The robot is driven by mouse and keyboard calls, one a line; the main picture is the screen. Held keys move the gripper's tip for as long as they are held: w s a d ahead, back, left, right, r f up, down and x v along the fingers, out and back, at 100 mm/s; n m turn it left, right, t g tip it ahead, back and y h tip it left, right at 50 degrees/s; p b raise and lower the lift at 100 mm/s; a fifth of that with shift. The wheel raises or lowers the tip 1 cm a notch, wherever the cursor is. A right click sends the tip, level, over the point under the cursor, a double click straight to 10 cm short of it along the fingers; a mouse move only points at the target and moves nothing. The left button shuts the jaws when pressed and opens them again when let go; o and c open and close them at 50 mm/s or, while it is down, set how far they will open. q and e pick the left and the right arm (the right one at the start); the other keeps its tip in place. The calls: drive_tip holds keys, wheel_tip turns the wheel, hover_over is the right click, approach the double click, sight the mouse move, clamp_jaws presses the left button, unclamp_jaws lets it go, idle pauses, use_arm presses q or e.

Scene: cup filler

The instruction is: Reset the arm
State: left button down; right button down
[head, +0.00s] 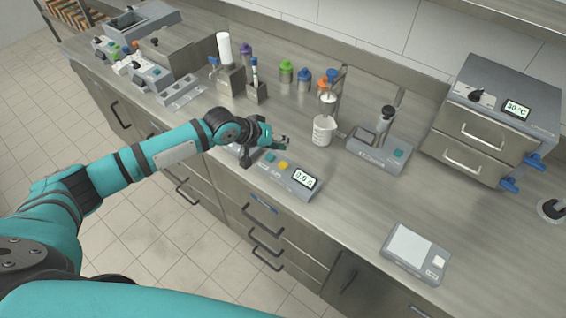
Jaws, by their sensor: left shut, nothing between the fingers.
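My left arm reaches in from the left. Its gripper (284,143) is shut and empty above the counter (345,215). It is over the back part of a grey device (293,176) with buttons and a display reading about 0.0. It hides part of that device. My right gripper is not in view.
A grey instrument (380,150) stands right of the beaker. A two-drawer oven (490,125) showing 30 °C is at the right. A small scale-like device (415,252) lies front right. Colour-capped bottles (286,72) stand at the back. The counter's front right is mostly clear.

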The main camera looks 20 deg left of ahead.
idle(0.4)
use_arm(q)
drive_tip(key=s+d+f+m+g, duration=0.1)
drive_tip(key=s+d+f+m, duration=0.1)
drive_tip(key=s+d, duration=0.5)
drive_tip(key=s+d+f+m+g, duration=0.1)
drive_tip(key=s+d+f+m, duration=0.15)
drive_tip(key=s, duration=0.75)
drive_tip(key=s+a+n+g+y, duration=0.1)
drive_tip(key=s+a+y, duration=0.4)
drive_tip(key=s+a, duration=0.9)
drive_tip(key=s+d+f+g+b, duration=0.1)
drive_tip(key=s+f+b, duration=0.1)
drive_tip(key=f, duration=1.3)
drive_tip(key=s+d+f+g+b, duration=0.1)
drive_tip(key=s+f, duration=0.1)
drive_tip(key=f, duration=1.2)
drive_tip(key=s+a+f+g+b, duration=0.1)
drive_tip(key=s+a+f+b, duration=0.2)
drive_tip(key=s+f, duration=1.3)
wheel_tip(320, 180, down, 3)
drive_tip(key=shift+s+a+r+y, duration=0.1)
drive_tip(key=shift+s+a+y, duration=0.1)
drive_tip(key=shift+y, duration=0.1)
